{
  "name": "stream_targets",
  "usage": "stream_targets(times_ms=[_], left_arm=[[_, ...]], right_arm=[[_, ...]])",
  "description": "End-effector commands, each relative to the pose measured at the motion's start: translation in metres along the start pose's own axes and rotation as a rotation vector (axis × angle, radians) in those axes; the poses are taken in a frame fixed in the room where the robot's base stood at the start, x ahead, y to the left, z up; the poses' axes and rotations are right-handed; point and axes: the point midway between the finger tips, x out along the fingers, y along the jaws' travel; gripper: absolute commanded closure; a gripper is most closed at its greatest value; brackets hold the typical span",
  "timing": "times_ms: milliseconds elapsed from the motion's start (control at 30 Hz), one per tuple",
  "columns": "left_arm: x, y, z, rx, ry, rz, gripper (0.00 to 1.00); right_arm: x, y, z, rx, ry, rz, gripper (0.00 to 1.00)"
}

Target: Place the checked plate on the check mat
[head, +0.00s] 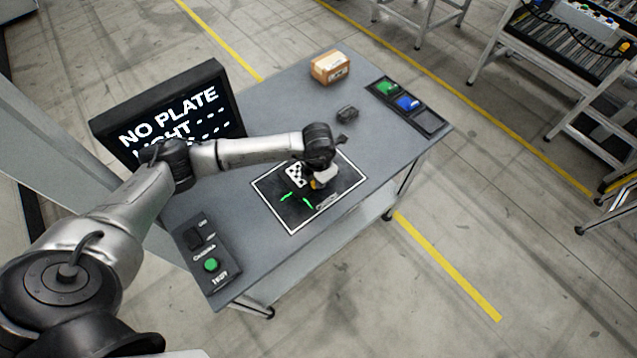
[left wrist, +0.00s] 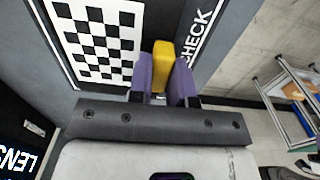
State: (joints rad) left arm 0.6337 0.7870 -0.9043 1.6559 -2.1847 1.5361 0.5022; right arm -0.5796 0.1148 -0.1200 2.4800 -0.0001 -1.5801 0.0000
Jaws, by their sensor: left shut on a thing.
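The checked plate (head: 296,175), black and white squares, is over the check mat (head: 268,203), a black rectangle with a white border and green marks. The plate also shows in the left wrist view (left wrist: 98,38), beside my fingers. My left gripper (head: 320,183) is over the mat. Its purple fingers (left wrist: 163,82) are shut on a yellow block (left wrist: 163,58), which appears to be the plate's grip. I cannot tell whether the plate touches the mat. The arm and gripper hide part of the mat. My right gripper is not in view.
A screen (head: 165,115) reading "NO PLATE" stands at the table's left. A button panel (head: 207,252) is at the front left.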

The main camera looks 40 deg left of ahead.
Motion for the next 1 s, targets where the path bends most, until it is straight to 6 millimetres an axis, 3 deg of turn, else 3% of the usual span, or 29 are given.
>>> stream_targets(times_ms=[300,700,733,1000], left_arm=[[0.034,0.000,0.000,-0.001,0.001,0.000,1.00],[0.039,0.000,0.000,0.000,0.000,0.001,1.00],[0.038,-0.001,-0.001,0.000,0.002,0.001,0.78],[0.038,-0.001,-0.001,0.000,0.002,0.000,0.56]], right_arm=[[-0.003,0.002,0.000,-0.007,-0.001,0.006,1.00],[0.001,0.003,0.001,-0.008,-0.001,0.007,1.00],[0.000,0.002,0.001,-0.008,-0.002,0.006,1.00],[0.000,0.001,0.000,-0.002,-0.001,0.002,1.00]])
